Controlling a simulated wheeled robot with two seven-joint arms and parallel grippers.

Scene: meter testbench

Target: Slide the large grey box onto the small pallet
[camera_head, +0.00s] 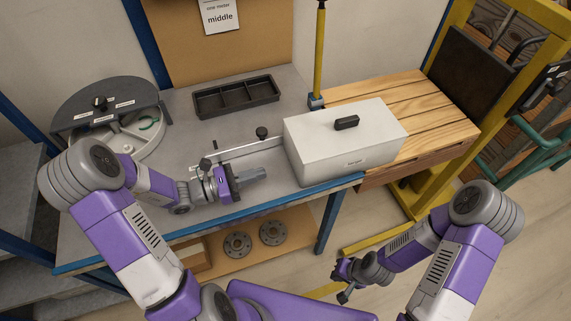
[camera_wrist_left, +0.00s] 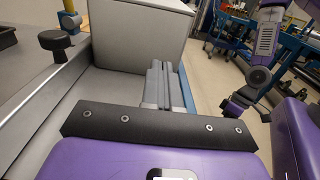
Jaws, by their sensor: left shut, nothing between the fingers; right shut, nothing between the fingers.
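The large grey box (camera_head: 344,143), light grey with a black handle on its lid, stands at the right end of the bench. Its right part appears to reach over the edge of the small wooden pallet (camera_head: 442,122). The box also fills the upper middle of the left wrist view (camera_wrist_left: 140,30). My left gripper (camera_head: 262,173) is shut and empty just left of the box, pointing at its left side. Its closed fingers also show in the left wrist view (camera_wrist_left: 160,78); I cannot tell whether they touch the box. My right gripper (camera_head: 343,280) hangs shut and empty in front of the bench.
A black divided tray (camera_head: 236,96) and a round grey container (camera_head: 112,115) stand on the bench (camera_head: 185,100). A metal bar with a black knob (camera_head: 262,133) lies left of the box. A yellow post (camera_head: 319,55) stands behind it, and a yellow frame (camera_head: 440,185) surrounds the pallet.

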